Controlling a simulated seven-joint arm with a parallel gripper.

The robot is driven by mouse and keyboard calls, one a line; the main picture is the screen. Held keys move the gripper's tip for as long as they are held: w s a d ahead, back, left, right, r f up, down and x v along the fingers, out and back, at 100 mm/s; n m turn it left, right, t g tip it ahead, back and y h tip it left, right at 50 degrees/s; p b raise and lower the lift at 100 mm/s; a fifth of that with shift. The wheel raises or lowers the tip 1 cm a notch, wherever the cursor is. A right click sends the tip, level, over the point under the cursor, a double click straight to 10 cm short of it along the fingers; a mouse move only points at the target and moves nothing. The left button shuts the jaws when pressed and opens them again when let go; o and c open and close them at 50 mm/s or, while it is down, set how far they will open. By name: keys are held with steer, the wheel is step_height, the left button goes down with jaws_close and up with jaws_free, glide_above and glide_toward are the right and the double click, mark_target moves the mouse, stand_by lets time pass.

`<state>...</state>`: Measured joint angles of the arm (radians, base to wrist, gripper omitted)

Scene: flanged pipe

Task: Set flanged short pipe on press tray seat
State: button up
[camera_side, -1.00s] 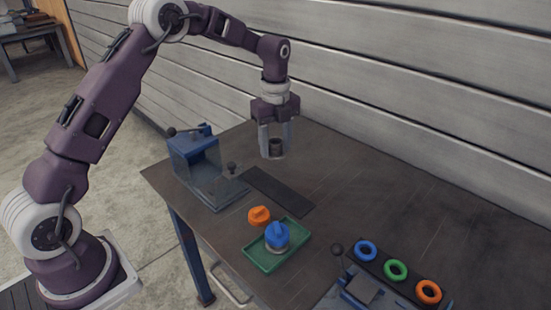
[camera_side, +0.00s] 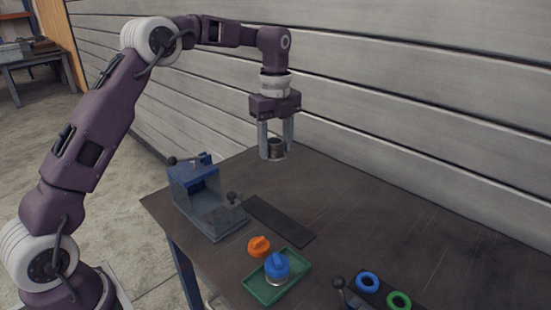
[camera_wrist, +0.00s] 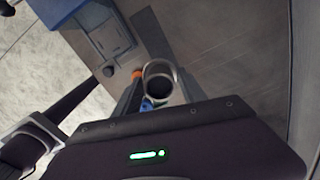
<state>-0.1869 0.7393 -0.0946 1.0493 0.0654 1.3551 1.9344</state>
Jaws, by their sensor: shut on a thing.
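The flanged short pipe (camera_side: 276,148) is a small dark grey tube with a lighter flange at its lower end. My gripper (camera_side: 276,155) is shut on it and holds it upright above the back of the table. In the wrist view, the pipe (camera_wrist: 160,70) shows its open round mouth between the fingers. The blue press (camera_side: 195,178) stands to the left, apart from the pipe, with a grey tray (camera_side: 222,220) at its foot. The press also shows at the upper left of the wrist view (camera_wrist: 62,10). The seat's details are too small to tell.
A dark flat strip (camera_side: 278,221) lies beside the press. An orange knobbed part (camera_side: 258,246) sits near a green tray (camera_side: 263,289) holding a blue-topped part (camera_side: 277,265). Blue (camera_side: 367,282) and green (camera_side: 399,301) rings are at front right. The table's right side is clear.

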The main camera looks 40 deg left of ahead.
steer(key=s+a, duration=1)
steer(key=s, duration=0.1)
steer(key=shift+a+r, duration=0.15)
steer(key=f, duration=1.5)
steer(key=shift+s+a+f, duration=0.1)
steer(key=shift+s+f, duration=0.2)
jaws_close()
steer(key=shift+f, duration=0.25)
steer(key=shift+f, duration=1.1)
steer(key=shift+f, duration=0.5)
